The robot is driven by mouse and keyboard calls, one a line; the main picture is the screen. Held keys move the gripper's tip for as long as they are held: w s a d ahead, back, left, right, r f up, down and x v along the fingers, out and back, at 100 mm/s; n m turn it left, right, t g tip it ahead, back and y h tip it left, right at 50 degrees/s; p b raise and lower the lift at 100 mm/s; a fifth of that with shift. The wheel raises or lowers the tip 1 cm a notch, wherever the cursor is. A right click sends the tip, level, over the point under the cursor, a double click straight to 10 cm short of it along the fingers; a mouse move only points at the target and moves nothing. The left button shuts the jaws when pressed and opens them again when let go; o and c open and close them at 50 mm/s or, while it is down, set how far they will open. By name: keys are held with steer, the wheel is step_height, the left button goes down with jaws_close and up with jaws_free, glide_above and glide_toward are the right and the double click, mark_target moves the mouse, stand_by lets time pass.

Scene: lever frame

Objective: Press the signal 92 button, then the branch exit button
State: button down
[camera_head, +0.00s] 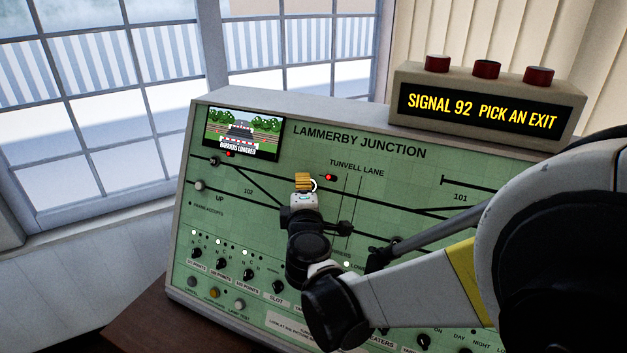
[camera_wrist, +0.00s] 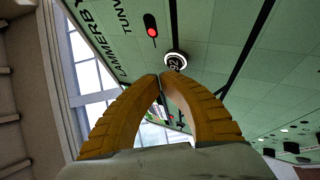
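The signal 92 button (camera_wrist: 176,60) is a round black-and-white button marked 92, just beyond my fingertips in the wrist view. A small red light (camera_wrist: 151,27) is lit near it. My gripper (camera_wrist: 162,76) has two yellow ribbed fingers with their tips together, holding nothing. In the head view my gripper (camera_head: 303,180) is in front of the green panel (camera_head: 400,172), partly covering the white-ringed button (camera_head: 315,185). I cannot tell whether the fingertips touch the button. I cannot identify the branch exit button; my arm hides much of the panel's right side.
The display box (camera_head: 485,108) on top of the panel reads "SIGNAL 92 PICK AN EXIT", with red domes on it. A small screen (camera_head: 236,130) reads "BARRIERS LOWERED". Several black knobs (camera_head: 248,275) line the lower panel. A pale round button (camera_head: 200,186) is at left. Windows stand behind.

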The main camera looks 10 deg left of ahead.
steer(key=s, duration=0.1)
steer(key=s+a+r+p, duration=0.1)
steer(key=s+r, duration=0.1)
steer(key=s, duration=0.1)
steer(key=shift+s+a+r+p, duration=0.1)
steer(key=shift+a+r+p, duration=0.1)
steer(key=shift+p, duration=0.1)
stand_by(0.3)
steer(key=shift+d, duration=0.1)
stand_by(1.7)
